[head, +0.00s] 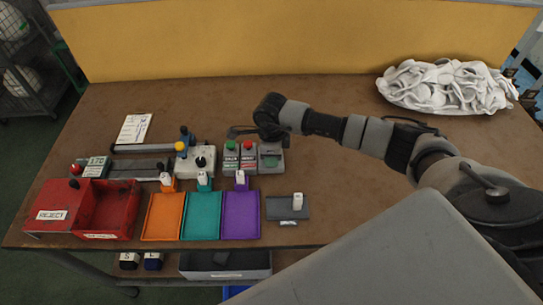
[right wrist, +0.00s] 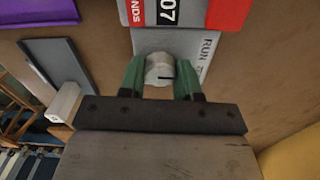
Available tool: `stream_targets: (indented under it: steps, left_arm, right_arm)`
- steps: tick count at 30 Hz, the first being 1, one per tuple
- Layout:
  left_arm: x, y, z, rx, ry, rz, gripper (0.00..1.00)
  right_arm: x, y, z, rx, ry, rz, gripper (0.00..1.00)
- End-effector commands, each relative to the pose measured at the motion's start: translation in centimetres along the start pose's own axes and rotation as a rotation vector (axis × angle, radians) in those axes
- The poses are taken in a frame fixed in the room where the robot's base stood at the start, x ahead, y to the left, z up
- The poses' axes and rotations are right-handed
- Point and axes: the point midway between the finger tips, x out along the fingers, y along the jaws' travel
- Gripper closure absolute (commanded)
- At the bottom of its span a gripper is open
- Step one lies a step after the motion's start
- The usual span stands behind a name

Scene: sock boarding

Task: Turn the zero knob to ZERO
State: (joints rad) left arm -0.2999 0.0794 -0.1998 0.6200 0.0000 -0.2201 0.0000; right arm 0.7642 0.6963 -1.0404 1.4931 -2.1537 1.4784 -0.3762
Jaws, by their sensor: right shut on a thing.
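The zero knob (right wrist: 157,63) is a small pale round knob with a dark line on its face, in the right wrist view. It sits by a light plate (right wrist: 192,42) whose visible lettering includes RUN; the rest of the lettering is partly hidden. My right gripper (right wrist: 160,76) is shut on the knob, with a green finger at each side of it. The dark line points to the right in the wrist view. In the head view my right gripper (head: 269,137) reaches down at the grey box (head: 271,163), and the knob is hidden there. My left gripper is not in view.
Beside the knob is a grey and red box (right wrist: 222,12) with printed numbers. Green-button and red-button boxes (head: 248,160) stand left of the gripper. Purple (head: 240,217), teal and orange trays lie in front. A white heap (head: 445,88) lies back right.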

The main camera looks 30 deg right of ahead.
Motion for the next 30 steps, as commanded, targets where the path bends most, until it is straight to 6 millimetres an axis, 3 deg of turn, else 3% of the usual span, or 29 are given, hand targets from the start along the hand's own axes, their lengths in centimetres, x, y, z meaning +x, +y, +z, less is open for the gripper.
stream_targets:
  steps: [18,30]
  left_arm:
    - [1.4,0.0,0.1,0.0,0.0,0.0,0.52]
    - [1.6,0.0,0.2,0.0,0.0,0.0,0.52]
  right_arm:
    - [0.0,-0.1,0.0,0.537,-0.001,-0.002,0.91]
    - [-0.1,-0.1,0.0,0.698,0.0,-0.002,0.91]
